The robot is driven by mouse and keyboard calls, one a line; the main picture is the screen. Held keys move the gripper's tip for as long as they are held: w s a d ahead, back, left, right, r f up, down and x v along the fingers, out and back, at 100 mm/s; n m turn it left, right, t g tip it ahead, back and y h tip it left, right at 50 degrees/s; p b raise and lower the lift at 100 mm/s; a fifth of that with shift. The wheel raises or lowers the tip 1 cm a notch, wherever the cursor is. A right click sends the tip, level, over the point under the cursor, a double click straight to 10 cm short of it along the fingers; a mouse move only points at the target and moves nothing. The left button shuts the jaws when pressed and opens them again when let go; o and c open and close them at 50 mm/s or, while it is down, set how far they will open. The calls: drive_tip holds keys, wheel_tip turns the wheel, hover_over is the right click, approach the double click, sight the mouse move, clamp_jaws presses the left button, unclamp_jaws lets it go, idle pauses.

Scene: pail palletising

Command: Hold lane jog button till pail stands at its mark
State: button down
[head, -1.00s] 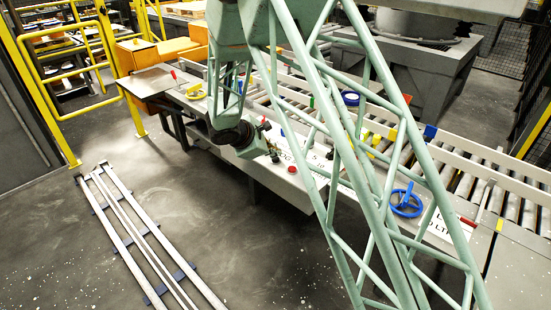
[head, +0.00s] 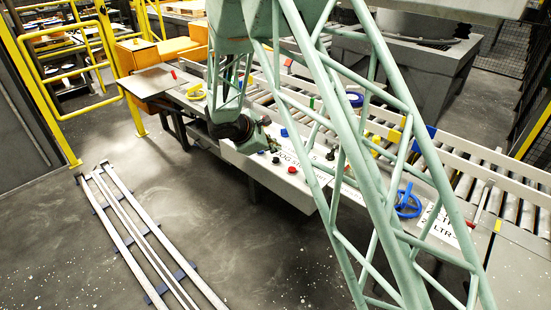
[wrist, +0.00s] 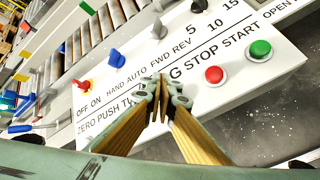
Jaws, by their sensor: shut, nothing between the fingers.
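My gripper (wrist: 160,88) is shut, its fingertips together and empty, over the white control panel (wrist: 200,50) in the wrist view. The tips cover the spot just left of the word STOP, where part of the jog label shows. The jog button is hidden behind them, and I cannot tell whether they touch it. A red button (wrist: 214,75) and a green button (wrist: 260,50) stand to the right of the tips. In the head view my gripper end is over the panel beside the roller lane (head: 480,180). I cannot make out a pail.
On the panel stand a blue knob (wrist: 116,58), a black knob (wrist: 159,29) and a red-topped knob (wrist: 83,85), close to my fingers. A blue handwheel (head: 407,203) is at the lane's near side. Metal rails (head: 150,235) lie on the open floor.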

sight(277, 160)
drive_tip(key=shift+r+p, duration=0.6)
drive_tip(key=shift+r, duration=1)
drive_tip(key=s+d+r+m+g, duration=0.1)
drive_tip(key=s+d+r+m, duration=0.2)
drive_tip(key=s+d+r, duration=0.3)
drive_tip(key=s+d+r+m+g, duration=0.1)
drive_tip(key=s+d+r+m, duration=0.15)
drive_tip(key=d+r, duration=0.6)
drive_tip(key=s+d+r+m+g, duration=0.1)
drive_tip(key=s+d+r+m, duration=0.1)
drive_tip(key=s+d+r, duration=0.45)
drive_tip(key=s+d+r+m+g, duration=0.1)
drive_tip(key=s+d+r+m, duration=0.25)
drive_tip(key=s, duration=0.55)
drive_tip(key=s+d+r+m+y, duration=0.1)
drive_tip(key=s+d+r+m, duration=0.15)
drive_tip(key=s, duration=0.75)
drive_tip(key=s+d+r+m+y, duration=0.1)
drive_tip(key=s+d+r+m, duration=0.15)
drive_tip(key=s, duration=0.65)
drive_tip(key=s+a+m+y, duration=0.1)
drive_tip(key=s+a+m, duration=0.1)
drive_tip(key=s, duration=0.6)
drive_tip(key=s+a+m+y, duration=0.2)
drive_tip(key=s, duration=0.7)
drive_tip(key=shift+a+r, duration=0.15)
